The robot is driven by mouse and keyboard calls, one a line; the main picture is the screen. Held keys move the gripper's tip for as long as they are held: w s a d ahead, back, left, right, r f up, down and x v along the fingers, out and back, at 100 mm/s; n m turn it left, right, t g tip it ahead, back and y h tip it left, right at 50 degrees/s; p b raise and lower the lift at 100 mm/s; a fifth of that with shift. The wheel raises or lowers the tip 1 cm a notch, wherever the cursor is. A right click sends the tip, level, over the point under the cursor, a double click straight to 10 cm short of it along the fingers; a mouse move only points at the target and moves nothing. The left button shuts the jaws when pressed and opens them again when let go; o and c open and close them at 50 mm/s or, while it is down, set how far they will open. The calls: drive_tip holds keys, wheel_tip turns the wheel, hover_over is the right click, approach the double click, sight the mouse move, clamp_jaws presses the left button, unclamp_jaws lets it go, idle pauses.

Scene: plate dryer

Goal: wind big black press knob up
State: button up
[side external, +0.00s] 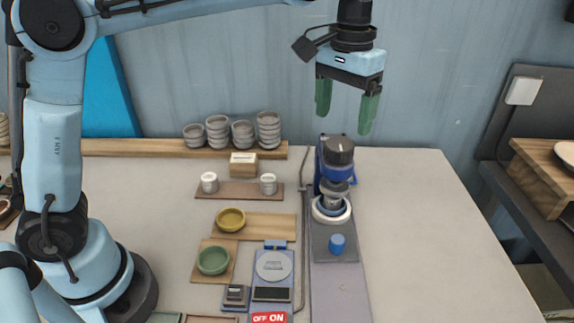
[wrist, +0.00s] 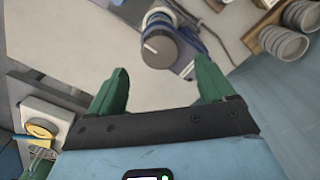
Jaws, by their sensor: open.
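The big black press knob (side external: 339,151) sits on top of a blue press in the side external view. A white-and-blue ring and a metal part stand below it on a grey base with a small blue knob (side external: 337,243). My gripper (side external: 346,108) hangs above the press knob, pointing down, with its green fingers apart and nothing between them. My gripper (wrist: 160,88) is open there and clear of the knob.
Stacked grey bowls (side external: 217,131) stand on a wooden shelf at the back. A yellow bowl (side external: 230,219), a green bowl (side external: 213,260) and a scale (side external: 273,267) lie left of the press. The table right of the press is clear. A dark side bench (side external: 513,160) stands at right.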

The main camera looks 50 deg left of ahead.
sight(335, 142)
drive_tip(key=shift+r, duration=2.65)
drive_tip(key=s+a+f+t, duration=0.7)
drive_tip(key=s+a+f, duration=0.5)
drive_tip(key=s+f, duration=0.2)
drive_tip(key=shift+f, duration=0.15)
drive_tip(key=shift+s, duration=0.1)
drive_tip(key=shift+c, duration=0.4)
